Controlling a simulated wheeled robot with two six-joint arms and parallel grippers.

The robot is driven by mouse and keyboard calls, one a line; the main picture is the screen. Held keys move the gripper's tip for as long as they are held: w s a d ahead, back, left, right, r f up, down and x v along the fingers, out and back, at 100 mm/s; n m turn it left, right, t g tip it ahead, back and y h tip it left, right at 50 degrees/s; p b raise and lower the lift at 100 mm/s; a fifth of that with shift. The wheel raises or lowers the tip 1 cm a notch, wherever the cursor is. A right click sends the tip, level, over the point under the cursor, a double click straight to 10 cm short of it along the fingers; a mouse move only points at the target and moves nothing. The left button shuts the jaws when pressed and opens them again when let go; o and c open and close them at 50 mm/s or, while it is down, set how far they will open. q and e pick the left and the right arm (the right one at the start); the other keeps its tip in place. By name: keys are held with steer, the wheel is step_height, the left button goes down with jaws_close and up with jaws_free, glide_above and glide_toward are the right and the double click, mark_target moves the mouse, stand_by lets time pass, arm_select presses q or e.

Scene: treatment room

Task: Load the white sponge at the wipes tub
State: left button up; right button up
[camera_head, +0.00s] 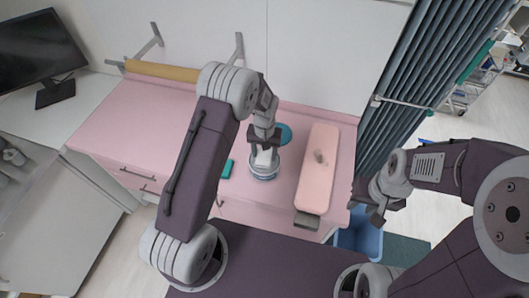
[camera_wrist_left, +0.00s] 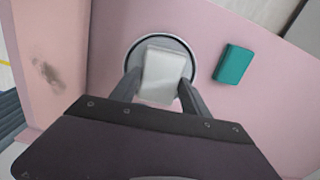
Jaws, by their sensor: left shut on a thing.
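My left gripper (camera_head: 265,150) is shut on the white sponge (camera_wrist_left: 163,75). It holds the sponge over the round opening of the wipes tub (camera_head: 264,175), on the pink counter. In the left wrist view the sponge sits between both fingers, inside the outline of the tub's dark rim (camera_wrist_left: 130,57). How far the sponge is above or inside the tub is hard to tell. In the head view the sponge is mostly hidden by the fingers. My right gripper (camera_head: 368,207) is at the right, beyond the counter's edge, with its fingers apart and nothing visible between them.
A teal block (camera_head: 227,169) lies left of the tub. A blue disc (camera_head: 284,134) lies just behind it. A long pink pad (camera_head: 318,165) with a dark smudge is to the right. A blue bin (camera_head: 362,240) stands on the floor. The counter's left part is clear.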

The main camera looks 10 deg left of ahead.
mark_target(265, 154)
arm_select(q)
steer(key=shift+f+b, duration=0.4)
steer(key=shift+f, duration=0.1)
stand_by(0.4)
steer(key=shift+s+f, duration=0.1)
stand_by(0.8)
step_height(265, 154, up, 7)
steer(key=p, duration=0.5)
steer(key=shift+p, duration=0.4)
stand_by(0.4)
